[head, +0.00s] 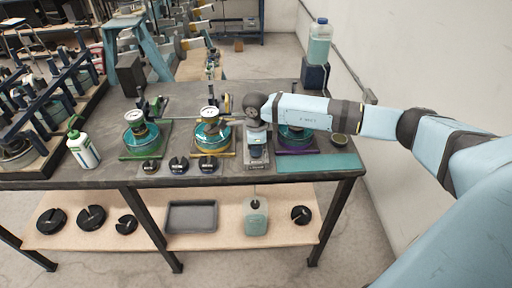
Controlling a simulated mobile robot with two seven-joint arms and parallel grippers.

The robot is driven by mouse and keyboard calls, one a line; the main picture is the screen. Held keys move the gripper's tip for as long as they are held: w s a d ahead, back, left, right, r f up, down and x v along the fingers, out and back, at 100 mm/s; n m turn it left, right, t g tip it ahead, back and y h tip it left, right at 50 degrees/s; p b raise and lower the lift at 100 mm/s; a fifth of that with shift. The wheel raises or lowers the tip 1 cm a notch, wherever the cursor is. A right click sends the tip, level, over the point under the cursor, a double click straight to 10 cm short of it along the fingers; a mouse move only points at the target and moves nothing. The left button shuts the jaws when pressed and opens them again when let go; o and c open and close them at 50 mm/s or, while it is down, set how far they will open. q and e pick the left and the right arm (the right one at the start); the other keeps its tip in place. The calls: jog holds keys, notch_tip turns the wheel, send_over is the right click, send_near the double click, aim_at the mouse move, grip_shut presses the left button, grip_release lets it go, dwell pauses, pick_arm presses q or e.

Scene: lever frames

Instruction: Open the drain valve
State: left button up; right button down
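Three teal vessels with dial gauges stand on the bench: one on a green base (134,139), one on a yellow base (208,136), and one on a purple base (295,136). I cannot make out which small fitting is the drain valve. My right arm reaches in from the right, across the purple-based vessel, and hides part of it. My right gripper (228,122) is close to the right side of the yellow-based vessel; its fingers are too small to tell open from shut, or whether they touch anything. My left gripper is out of view.
A white and green bottle (83,150) stands at the bench's left. Black round weights (179,165) lie along the front edge. A teal mat (318,163) is at the right front. The shelf below holds a grey tray (191,217). A wall runs along the right.

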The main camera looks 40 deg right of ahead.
dwell(0.4)
jog(key=m+b, duration=0.1)
jog(key=m, duration=0.2)
jog(key=m+b, duration=0.1)
jog(key=m, duration=0.7)
jog(key=shift+m, duration=1.9)
jog(key=c, duration=1.2)
grip_release()
jog(key=shift+o, duration=0.2)
